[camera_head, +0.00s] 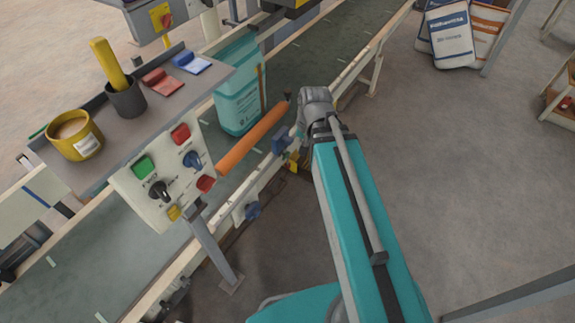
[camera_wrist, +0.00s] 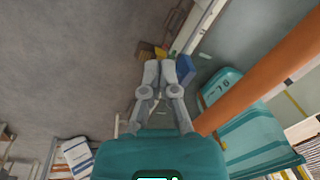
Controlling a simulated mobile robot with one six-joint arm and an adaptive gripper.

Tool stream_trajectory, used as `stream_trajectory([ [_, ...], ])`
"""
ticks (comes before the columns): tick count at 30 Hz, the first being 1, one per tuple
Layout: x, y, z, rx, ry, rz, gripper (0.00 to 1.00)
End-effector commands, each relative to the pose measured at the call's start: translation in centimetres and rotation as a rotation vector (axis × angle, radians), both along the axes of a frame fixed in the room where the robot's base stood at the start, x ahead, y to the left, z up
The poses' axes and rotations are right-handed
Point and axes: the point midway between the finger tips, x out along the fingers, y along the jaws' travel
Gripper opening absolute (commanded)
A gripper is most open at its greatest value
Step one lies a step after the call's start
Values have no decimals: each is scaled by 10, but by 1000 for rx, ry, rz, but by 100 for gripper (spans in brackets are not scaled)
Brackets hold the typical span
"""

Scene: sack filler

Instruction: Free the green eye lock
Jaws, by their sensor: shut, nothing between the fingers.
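My gripper (camera_wrist: 159,64) shows in the wrist view with its two grey fingers close together and nothing between them. It hangs beside the conveyor's edge rail, with the tips near a small blue block (camera_wrist: 185,70) and a yellow piece (camera_wrist: 162,52). In the head view the blue block (camera_head: 282,140) sits on the near rail, just left of my wrist, and my fingers cannot be made out clearly. I cannot make out a green eye lock in either view. A green button (camera_head: 143,166) shows on the control panel (camera_head: 150,205).
An orange bar (camera_head: 250,140) slants over the conveyor (camera_head: 100,265), in front of a teal sack (camera_head: 238,95). A shelf (camera_head: 125,128) holds a yellow cup (camera_head: 75,135) and a dark cup (camera_head: 126,98). Filled sacks (camera_head: 450,35) stand at upper right. The floor at right is mostly clear.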

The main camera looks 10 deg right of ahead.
Motion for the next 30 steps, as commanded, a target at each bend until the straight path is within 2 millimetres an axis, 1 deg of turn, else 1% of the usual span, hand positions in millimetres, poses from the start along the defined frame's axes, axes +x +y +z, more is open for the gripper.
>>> stream_trajectory([
  [1, 4, 0, -15, 15, -3, -36, 0],
  [3, 9, 0, -24, 37, -8, -86, 0],
  [30, 68, -6, -135, 354, 9, -748, 0],
])
